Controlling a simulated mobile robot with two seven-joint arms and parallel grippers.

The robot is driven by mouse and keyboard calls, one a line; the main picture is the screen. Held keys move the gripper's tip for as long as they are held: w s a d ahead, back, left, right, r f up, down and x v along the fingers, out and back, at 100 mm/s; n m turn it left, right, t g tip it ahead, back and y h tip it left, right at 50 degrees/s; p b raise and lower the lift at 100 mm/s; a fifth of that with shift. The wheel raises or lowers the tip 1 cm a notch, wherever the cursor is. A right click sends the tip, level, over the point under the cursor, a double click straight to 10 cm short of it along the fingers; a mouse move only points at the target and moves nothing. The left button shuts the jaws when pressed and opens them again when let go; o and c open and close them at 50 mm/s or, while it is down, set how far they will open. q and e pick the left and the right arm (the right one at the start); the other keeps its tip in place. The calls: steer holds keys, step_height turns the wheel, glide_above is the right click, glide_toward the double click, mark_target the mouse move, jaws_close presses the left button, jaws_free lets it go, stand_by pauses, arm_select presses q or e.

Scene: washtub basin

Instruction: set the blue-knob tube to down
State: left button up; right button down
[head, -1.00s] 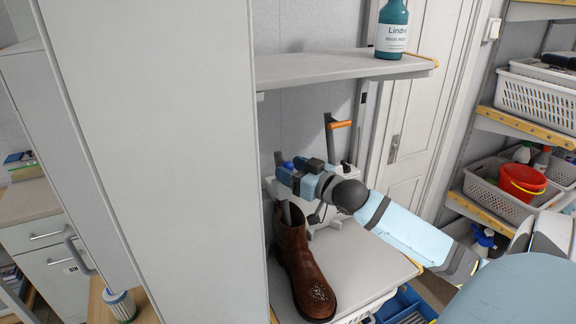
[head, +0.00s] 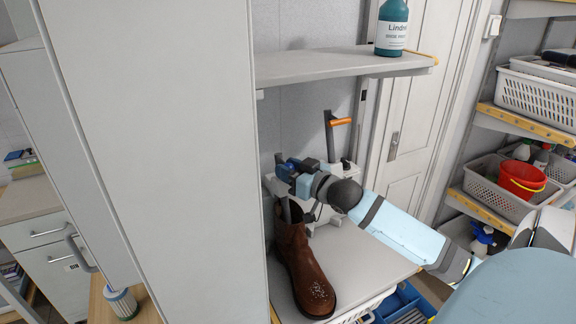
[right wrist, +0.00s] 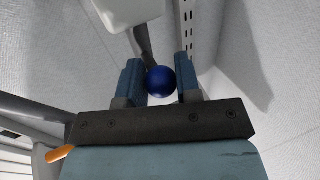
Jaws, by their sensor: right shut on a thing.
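A boot-dryer-like white unit (head: 337,177) stands at the back of the lower shelf. A dark tube with an orange handle (head: 341,121) rises from it. My right gripper (head: 283,168) is beside the unit, above a brown boot (head: 301,262). In the right wrist view, its two fingers (right wrist: 160,78) are shut on a round blue knob (right wrist: 160,81). A dark grey tube (right wrist: 144,44) shows behind the knob. In the head view the gripper mostly hides the knob. A grey bar enters the boot's top; I cannot tell if it is the same tube. My left gripper is out of view.
An upper shelf (head: 340,66) with a teal bottle (head: 392,28) is above my right arm. A tall pale cabinet panel (head: 160,150) closes the left side. The lower shelf (head: 362,262) is bare right of the boot. Baskets (head: 540,98) stand on racks at the right.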

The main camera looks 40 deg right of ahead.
steer(key=shift+s+a+f, duration=0.1)
steer(key=shift+s+f, duration=0.15)
steer(key=shift+f, duration=0.65)
steer(key=c, duration=0.8)
jaws_free()
steer(key=s+d+b, duration=0.1)
steer(key=s+b, duration=0.1)
steer(key=s, duration=1.1)
steer(key=shift+s, duration=0.35)
